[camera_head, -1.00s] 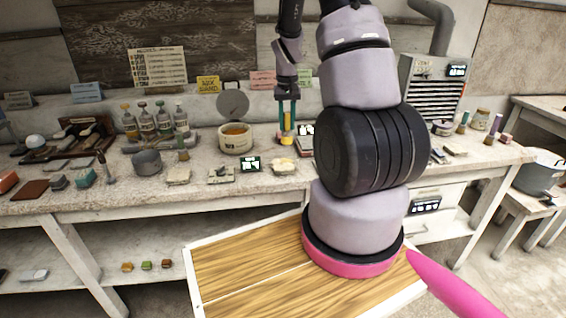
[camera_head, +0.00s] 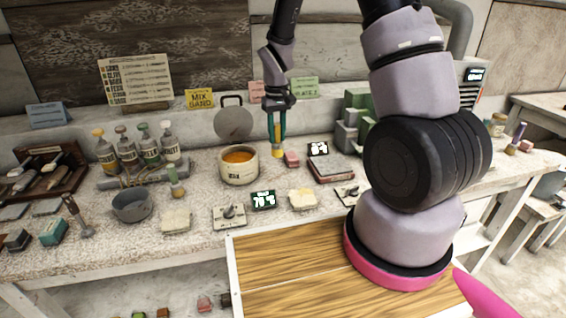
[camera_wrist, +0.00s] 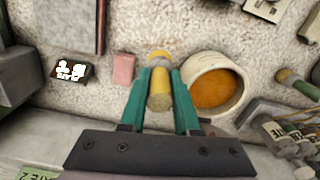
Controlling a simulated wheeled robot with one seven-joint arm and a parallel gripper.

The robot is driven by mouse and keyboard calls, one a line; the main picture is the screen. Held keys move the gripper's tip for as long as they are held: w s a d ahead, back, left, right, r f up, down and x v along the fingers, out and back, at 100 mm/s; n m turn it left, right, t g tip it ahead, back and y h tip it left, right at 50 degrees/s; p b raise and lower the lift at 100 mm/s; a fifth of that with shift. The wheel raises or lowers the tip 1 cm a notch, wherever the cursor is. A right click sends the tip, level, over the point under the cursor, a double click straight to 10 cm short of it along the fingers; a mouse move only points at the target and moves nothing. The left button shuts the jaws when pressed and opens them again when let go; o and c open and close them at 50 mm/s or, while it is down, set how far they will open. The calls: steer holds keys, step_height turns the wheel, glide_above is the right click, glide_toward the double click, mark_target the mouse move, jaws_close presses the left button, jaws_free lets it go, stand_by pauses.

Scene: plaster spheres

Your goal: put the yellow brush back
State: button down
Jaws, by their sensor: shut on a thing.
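My gripper (camera_head: 277,143) hangs over the bench with its teal fingers pointing down. It is shut on the yellow brush (camera_head: 277,153), whose yellow end shows between and below the fingers. I cannot tell whether that end touches the bench. The brush is just beside a cream pot (camera_head: 239,175) with orange contents; the pot also shows right of the brush in the wrist view (camera_wrist: 237,98).
A pink block (camera_head: 292,159) and a dark book-like slab (camera_head: 331,169) lie right of the brush. Small displays (camera_head: 263,200) and pale blocks line the front of the bench (camera_head: 190,240).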

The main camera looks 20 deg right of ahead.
mark_target(277, 156)
step_height(277, 156, down, 8)
steer(key=shift+f, duration=0.1)
stand_by(0.4)
steer(key=c, duration=0.6)
jaws_free()
steer(key=shift+f, duration=0.15)
steer(key=shift+c, duration=0.2)
